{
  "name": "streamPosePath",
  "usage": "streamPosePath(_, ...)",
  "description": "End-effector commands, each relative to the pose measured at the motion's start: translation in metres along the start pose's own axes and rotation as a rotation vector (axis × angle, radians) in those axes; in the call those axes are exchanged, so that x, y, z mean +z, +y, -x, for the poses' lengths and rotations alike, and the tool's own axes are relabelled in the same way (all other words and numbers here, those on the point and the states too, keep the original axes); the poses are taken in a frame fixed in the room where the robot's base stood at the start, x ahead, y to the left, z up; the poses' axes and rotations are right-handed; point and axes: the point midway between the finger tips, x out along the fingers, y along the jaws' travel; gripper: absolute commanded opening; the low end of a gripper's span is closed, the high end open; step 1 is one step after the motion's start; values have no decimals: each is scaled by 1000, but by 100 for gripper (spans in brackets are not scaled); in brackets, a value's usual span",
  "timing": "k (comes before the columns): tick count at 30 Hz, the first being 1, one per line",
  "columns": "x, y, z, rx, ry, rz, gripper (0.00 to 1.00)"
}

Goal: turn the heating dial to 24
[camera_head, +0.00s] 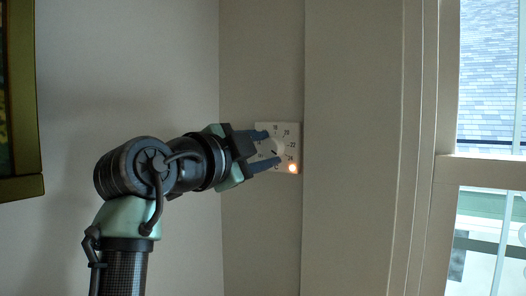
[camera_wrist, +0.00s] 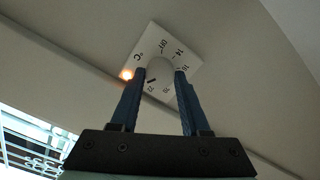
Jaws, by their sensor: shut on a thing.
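The heating dial is a white round knob (camera_head: 279,147) on a square white wall plate (camera_head: 293,128) with numbers around it. The numbers 20, 22 and 24 run down the plate's right side in the head view. My gripper (camera_head: 269,149) is shut on the knob, with one finger on each side. In the wrist view, the knob (camera_wrist: 160,68) sits between the two blue fingers of my gripper (camera_wrist: 160,73). A dark pointer mark on it points down-left, toward the 22–24 side; the exact reading is unclear, and the left finger covers some numbers.
An orange light (camera_head: 292,168) glows at the plate's lower right corner. A window (camera_head: 490,160) is at the far right and a framed picture (camera_head: 22,187) at the far left. The wall around the plate is bare.

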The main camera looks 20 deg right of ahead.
Motion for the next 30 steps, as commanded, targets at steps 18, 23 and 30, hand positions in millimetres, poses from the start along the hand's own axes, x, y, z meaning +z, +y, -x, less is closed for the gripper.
streamPosePath(18, 0, 0, 0, 2, -1, -9, 76)
streamPosePath(23, 0, 0, 0, 1, -1, -9, 76)
streamPosePath(30, -2, 1, -1, 0, -1, -8, 76)
